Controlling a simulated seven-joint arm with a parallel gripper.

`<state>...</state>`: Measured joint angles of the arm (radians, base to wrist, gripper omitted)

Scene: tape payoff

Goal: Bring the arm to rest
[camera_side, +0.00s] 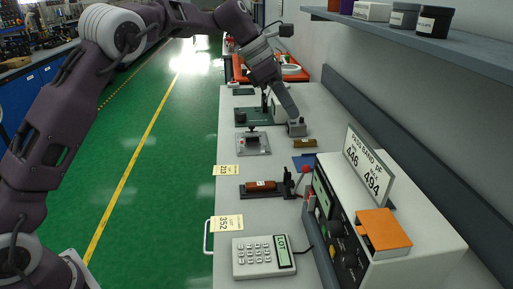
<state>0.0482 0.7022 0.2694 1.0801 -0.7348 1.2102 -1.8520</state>
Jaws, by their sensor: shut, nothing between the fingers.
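My arm reaches from the left over the bench, and its end slants down to the right. My gripper (290,112) is at the far part of the bench, its shut fingers seen small. They hold nothing that I can see. A small grey block-like part (296,129) is right at or just below the fingertips; I cannot tell whether they touch. A green-based device (246,117) stands just left of my gripper, partly overlapped by it in this view.
A grey plate fixture (253,144), a small brown block (304,142) and a brown part on a dark holder (262,186) lie nearer. A meter (398,235) and keypad unit (263,257) fill the front. A shelf (430,45) overhangs at right. The green aisle (165,150) is clear.

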